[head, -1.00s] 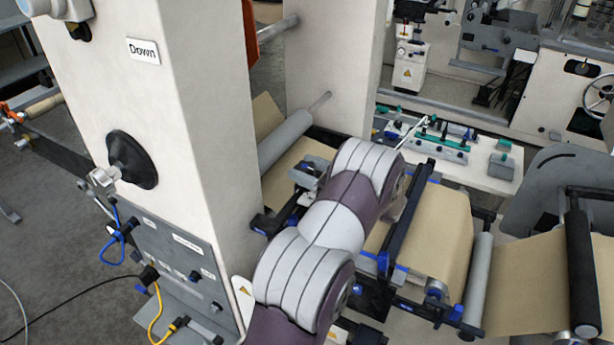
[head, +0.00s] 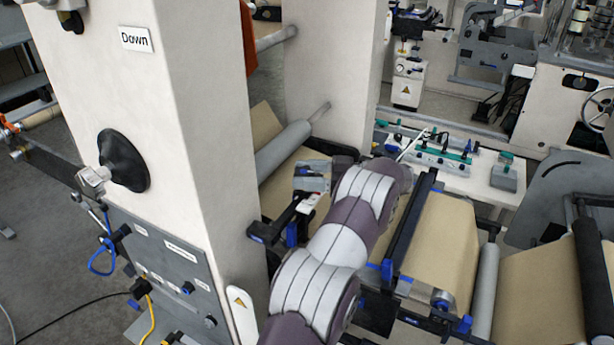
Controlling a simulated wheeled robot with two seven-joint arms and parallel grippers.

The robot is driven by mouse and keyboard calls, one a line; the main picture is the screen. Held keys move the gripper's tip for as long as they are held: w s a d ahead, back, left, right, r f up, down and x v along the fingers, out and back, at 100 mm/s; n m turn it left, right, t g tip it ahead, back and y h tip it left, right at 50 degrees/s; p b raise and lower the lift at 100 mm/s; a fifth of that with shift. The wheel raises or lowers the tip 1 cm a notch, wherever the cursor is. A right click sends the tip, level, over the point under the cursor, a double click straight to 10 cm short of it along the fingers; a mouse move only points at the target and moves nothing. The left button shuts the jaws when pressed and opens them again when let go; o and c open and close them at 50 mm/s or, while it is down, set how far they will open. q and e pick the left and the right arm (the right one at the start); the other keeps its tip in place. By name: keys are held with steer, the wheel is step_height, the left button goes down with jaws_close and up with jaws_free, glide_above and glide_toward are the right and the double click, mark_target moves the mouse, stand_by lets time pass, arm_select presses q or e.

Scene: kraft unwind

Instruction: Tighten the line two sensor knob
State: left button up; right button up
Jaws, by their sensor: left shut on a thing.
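My left arm (head: 330,235) rises from the bottom middle and bends over the web path. Its wrist end and fingers are mostly hidden behind its own links, beside a small grey block (head: 312,177) and a white part with a red mark. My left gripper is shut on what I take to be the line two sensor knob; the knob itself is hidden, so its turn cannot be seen. A black bracket with blue clamp ends (head: 264,232) stands just left of the arm. My right gripper is not in view.
A cream column (head: 190,120) with a "Down" label and a black round knob (head: 122,160) stands close on the left. Brown kraft web (head: 440,250) runs over rollers on the right. A black crossbar (head: 408,230) is close to the arm. A white splice table (head: 480,185) lies behind.

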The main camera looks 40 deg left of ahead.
arm_select(q)
steer(key=shift+s+f, duration=0.1)
steer(key=shift+f, duration=0.15)
steer(key=o, duration=0.9)
steer(key=shift+a, duration=0.1)
steer(key=shift+w+d, duration=0.2)
steer(key=shift+w, duration=0.05)
steer(key=p+v, duration=0.5)
steer(key=v, duration=0.2)
steer(key=shift+p, duration=0.4)
